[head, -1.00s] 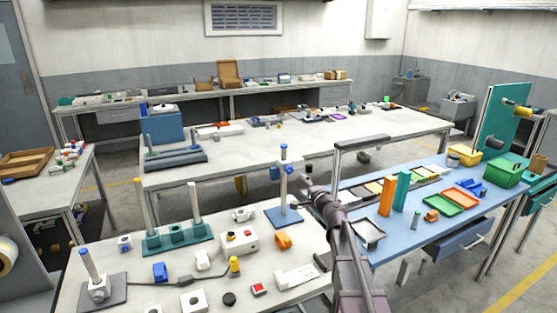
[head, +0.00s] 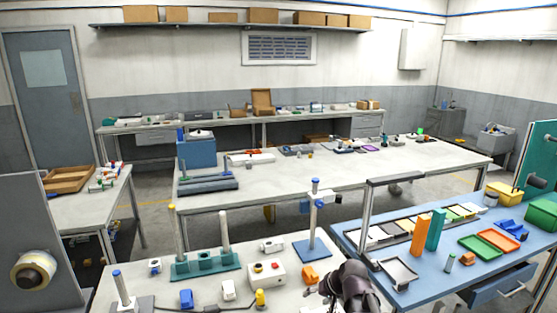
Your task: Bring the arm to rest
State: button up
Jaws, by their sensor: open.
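The dark end of my arm with my gripper (head: 328,287) shows at the bottom edge of the head view, right of centre. It is above the front right part of the near white bench (head: 215,294). The fingers are small and dark, and I see nothing held between them. An orange block (head: 310,274) on the bench is just left of and behind it in the picture. The rest of the arm is mostly below the frame.
A blue stand (head: 313,250) with an upright post is behind my gripper. The blue bench (head: 430,275) at right bears trays, an orange block (head: 420,236) and a teal block (head: 436,230). A long white table (head: 330,180) stands beyond.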

jog(key=s+d+f+n+g+h, duration=0.1)
jog(key=s+d+g+h, duration=0.3)
jog(key=s, duration=0.7)
jog(key=shift+s+d+f+h+p, duration=0.4)
jog(key=shift+d+f+h+p, duration=0.1)
jog(key=shift+d, duration=0.3)
